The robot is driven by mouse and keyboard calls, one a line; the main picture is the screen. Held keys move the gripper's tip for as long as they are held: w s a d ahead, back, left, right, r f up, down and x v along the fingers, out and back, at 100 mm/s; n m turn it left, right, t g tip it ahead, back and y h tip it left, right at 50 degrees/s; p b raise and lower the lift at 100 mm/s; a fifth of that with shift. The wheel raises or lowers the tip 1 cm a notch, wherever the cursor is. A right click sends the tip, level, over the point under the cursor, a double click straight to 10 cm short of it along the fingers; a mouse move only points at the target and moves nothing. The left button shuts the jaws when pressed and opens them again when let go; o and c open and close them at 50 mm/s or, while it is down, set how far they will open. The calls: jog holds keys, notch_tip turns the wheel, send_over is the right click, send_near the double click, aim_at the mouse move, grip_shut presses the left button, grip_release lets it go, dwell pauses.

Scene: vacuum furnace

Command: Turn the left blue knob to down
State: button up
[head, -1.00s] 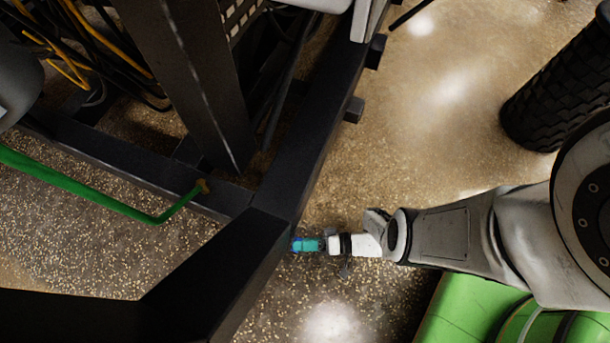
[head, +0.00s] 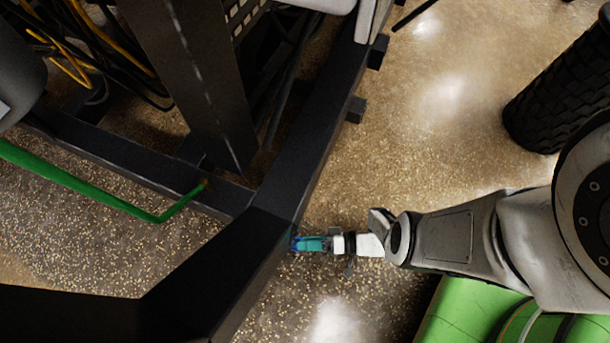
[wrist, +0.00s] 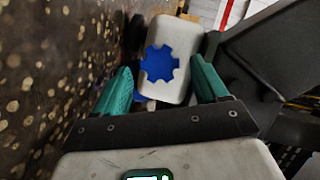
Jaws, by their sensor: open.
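A blue knob (wrist: 158,65) with a notched outline shows against a light grey rounded plate (wrist: 175,38) in the wrist view. It lies between and beyond the teal fingertips of my gripper (wrist: 160,72). The fingers are spread apart and hold nothing; I cannot tell whether either touches the knob. In the head view my gripper (head: 302,244) is at the dark frame's corner, pointing left. A small blue patch shows at its tip there, but the knob is not clear. The knob's pointing direction is unclear, and no second knob can be made out.
A black frame (head: 320,130) runs beside and left of my gripper in the head view. A green pipe (head: 80,188) and cables lie farther left. A black tyre (head: 560,95) stands at the upper right. Speckled floor (head: 420,130) is open between frame and tyre.

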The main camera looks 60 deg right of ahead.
jog(key=v, duration=0.9)
jog(key=shift+s+d, duration=0.1)
jog(key=shift+s, duration=0.15)
